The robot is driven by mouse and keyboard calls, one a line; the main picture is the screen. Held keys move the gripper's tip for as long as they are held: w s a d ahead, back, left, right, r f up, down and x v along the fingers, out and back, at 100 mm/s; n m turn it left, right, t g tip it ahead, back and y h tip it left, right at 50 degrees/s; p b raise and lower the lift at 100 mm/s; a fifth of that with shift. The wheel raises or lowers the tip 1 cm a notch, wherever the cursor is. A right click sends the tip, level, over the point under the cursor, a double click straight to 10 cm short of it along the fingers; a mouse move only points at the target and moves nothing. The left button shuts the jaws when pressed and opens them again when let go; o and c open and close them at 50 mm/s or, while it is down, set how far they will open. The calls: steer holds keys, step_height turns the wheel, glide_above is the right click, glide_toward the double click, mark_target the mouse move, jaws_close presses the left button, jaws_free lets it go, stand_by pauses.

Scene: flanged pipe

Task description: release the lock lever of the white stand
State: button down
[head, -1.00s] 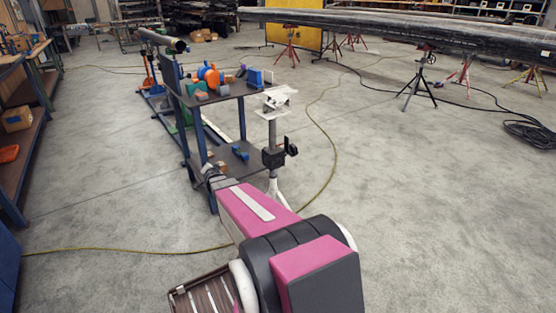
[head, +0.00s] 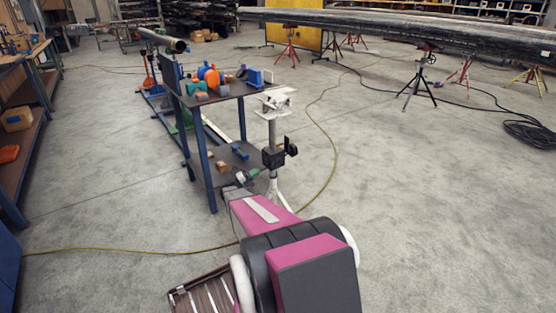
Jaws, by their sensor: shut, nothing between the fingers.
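The white stand (head: 272,132) is upright right of the blue-framed cart, with a white V-shaped head (head: 277,100) on top. A black clamp block (head: 273,158) sits on its column, and a black lever or knob (head: 291,147) sticks out on the block's right side. The stand's white legs are partly hidden behind my arm. My gripper (head: 243,178), small and grey at the end of my pink arm, is shut and empty. In the picture it is left of and below the clamp block, with a gap between them. Its fingers are hard to make out.
The cart (head: 203,150) carries orange, blue and grey parts on its top shelf (head: 222,91) and small blocks below. A yellow hose (head: 325,175) runs along the floor behind the stand. Large pipes (head: 430,32) on tripods lie at the back.

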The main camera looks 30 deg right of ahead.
stand_by(0.3)
steer(key=x, duration=1.4)
